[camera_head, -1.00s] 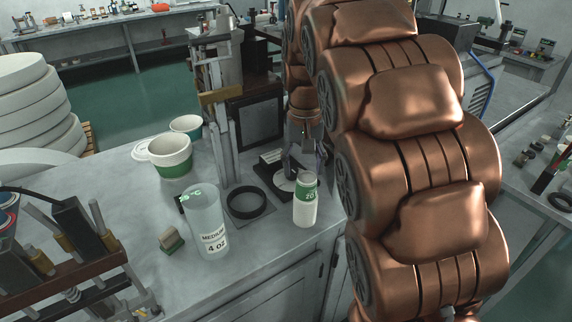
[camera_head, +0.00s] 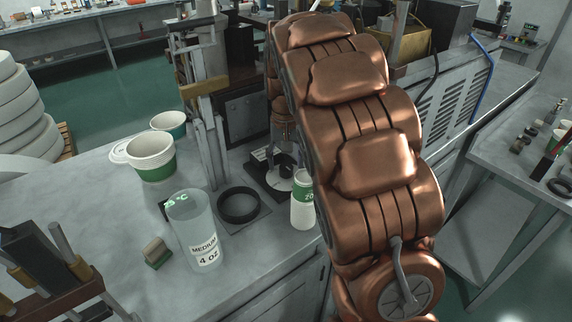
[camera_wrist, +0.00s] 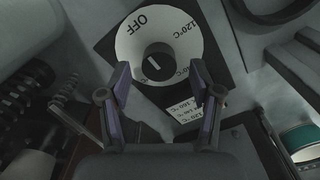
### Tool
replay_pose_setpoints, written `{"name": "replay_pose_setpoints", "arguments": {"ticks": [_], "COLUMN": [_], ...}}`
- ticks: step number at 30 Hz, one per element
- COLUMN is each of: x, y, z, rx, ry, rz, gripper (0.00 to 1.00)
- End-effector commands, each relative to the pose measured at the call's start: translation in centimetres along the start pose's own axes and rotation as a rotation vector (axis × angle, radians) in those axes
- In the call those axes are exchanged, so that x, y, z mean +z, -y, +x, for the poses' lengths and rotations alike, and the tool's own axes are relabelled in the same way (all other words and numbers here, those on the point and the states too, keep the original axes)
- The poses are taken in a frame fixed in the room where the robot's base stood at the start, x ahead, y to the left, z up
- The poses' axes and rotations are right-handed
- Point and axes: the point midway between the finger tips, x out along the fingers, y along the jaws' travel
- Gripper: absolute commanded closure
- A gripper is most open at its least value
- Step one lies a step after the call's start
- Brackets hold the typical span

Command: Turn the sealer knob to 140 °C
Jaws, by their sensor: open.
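The sealer knob (camera_wrist: 157,62) is a black round knob with a white pointer line, at the centre of a white dial (camera_wrist: 130,48) on a dark plate in the wrist view. The dial carries OFF at its upper left and 120 °C markings at its right. Which marking the line points to is hard to tell. My gripper (camera_wrist: 160,80) is open, its two purple-padded fingers apart on either side of the knob in the picture, over the dial's lower part. Contact is not visible. In the head view my gripper (camera_head: 284,150) is above the dial, partly behind my arm.
A white-and-green bottle-like container (camera_head: 302,212) stands close in front of the dial.

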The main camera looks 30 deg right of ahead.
Motion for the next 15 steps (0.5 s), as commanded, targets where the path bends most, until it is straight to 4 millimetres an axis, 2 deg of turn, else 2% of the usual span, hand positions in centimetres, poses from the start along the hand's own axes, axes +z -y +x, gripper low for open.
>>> {"name": "replay_pose_setpoints", "arguments": {"ticks": [6,15], "x": [0.1,0.0], "y": [-0.1,-0.1], "z": [1.9,2.4], "rx": [0.000,0.000], "ry": [0.003,0.000], "rz": [0.002,0.003], "gripper": [0.36,0.36]}}
